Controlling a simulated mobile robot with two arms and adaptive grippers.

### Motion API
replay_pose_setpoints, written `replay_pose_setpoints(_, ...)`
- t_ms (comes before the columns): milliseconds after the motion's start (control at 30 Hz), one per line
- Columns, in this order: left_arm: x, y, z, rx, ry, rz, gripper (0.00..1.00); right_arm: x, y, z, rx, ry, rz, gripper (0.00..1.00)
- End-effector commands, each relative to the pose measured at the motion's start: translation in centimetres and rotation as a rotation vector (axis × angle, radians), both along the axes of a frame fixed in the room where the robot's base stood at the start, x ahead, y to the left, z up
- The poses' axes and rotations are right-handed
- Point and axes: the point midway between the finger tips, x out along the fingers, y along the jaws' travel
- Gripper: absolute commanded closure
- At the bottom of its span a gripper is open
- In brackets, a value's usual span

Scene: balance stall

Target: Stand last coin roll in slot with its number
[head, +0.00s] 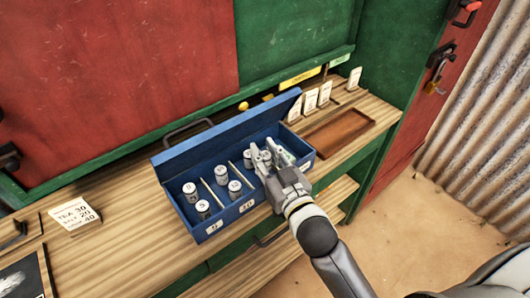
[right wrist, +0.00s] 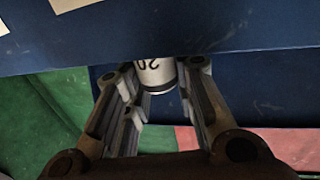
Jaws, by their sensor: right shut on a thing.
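An open blue cash box (head: 180,223) stands on the wooden counter, its inside split by thin pale dividers. Several grey-white coin rolls stand upright in it, among them one in the front left (head: 203,209) and one in the middle section (head: 235,189). My right gripper (head: 262,158) reaches into the right part of the box. In the right wrist view it is shut on a pale coin roll (right wrist: 156,74) marked 20, seen upside down. The roll's far end is hidden behind the blue wall. Number labels (head: 246,207) on the box front are too small to read surely. My left gripper is not in view.
A price card (head: 75,214) lies at left. The counter (head: 130,250) before the box is clear.

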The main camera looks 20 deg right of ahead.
Motion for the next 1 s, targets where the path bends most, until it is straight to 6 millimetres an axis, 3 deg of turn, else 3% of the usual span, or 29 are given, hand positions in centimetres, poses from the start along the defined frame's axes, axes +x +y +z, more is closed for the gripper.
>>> replay_pose_setpoints(100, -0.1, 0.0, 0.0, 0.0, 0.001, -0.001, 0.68, 0.0, 0.0, 0.0, 0.0, -0.002, 0.0, 1.0)
replay_pose_setpoints(133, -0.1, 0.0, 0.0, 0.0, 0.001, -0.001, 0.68, 0.0, 0.0, -0.1, 0.0, 0.0, 0.0, 0.72)
replay_pose_setpoints(267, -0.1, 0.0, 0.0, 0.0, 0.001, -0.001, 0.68, 0.0, 0.0, 0.0, 0.0, 0.0, 0.0, 0.55)
replay_pose_setpoints(567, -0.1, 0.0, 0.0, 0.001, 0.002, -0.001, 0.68, 0.0, 0.0, 0.0, 0.0, 0.0, 0.0, 0.54)
replay_pose_setpoints(733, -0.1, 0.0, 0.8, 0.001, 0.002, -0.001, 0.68, 0.0, 0.0, 1.5, -0.001, -0.003, 0.001, 0.54)
replay_pose_setpoints(1000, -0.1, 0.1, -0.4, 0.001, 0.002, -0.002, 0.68, -4.2, -0.5, 0.8, 0.002, 0.003, 0.0, 0.54)
